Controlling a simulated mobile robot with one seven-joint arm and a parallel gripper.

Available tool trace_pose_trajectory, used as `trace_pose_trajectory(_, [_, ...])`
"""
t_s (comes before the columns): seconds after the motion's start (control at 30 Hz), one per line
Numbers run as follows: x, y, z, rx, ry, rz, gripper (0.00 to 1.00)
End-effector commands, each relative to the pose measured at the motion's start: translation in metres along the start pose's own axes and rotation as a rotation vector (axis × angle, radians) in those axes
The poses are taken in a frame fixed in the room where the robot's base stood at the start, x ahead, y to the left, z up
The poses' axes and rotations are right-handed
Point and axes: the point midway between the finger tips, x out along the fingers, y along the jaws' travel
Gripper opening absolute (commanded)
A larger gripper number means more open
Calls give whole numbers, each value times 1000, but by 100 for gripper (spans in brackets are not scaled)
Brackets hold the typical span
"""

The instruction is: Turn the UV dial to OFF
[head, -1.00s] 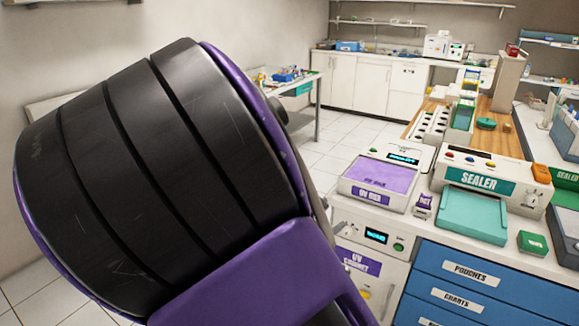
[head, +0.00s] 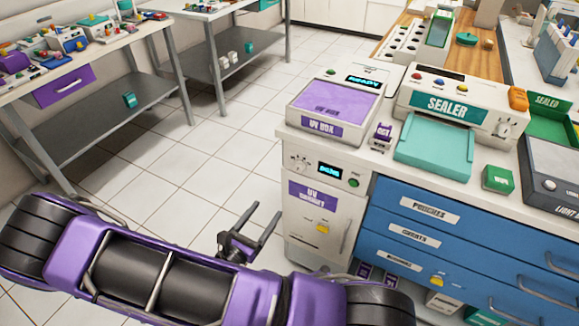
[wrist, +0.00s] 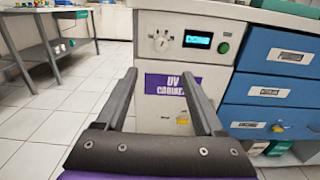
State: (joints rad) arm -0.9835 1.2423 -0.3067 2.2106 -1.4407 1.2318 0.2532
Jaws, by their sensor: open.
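The UV cabinet (head: 322,215) is a white unit under the counter, with a purple label. Its white dial (head: 298,162) is at the upper left of its front, beside a lit display (head: 329,170) and a green button (head: 354,182). In the wrist view the dial (wrist: 161,42) shows above and between my fingertips; its markings are too small to read. My gripper (head: 265,210) is open and empty, to the left of the cabinet and apart from it. In the wrist view my gripper (wrist: 159,76) points at the cabinet front, and its fingers partly cover the purple label (wrist: 172,84).
The UV box (head: 331,108) and sealer (head: 452,100) stand on the counter above. Blue drawers (head: 450,235) adjoin the cabinet on the right. The tiled floor (head: 200,165) to the left is clear, up to a grey-legged table (head: 110,105).

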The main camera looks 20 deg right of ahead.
Motion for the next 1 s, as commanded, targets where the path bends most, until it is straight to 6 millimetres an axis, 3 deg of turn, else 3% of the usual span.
trace_pose_trajectory(0.27, [18,-5,-5,-11,-4,-6,70])
trace_pose_trajectory(0.8, [133,-5,-5,-9,-5,-7,70])
trace_pose_trajectory(1.0, [162,-4,-4,-9,-4,-5,70])
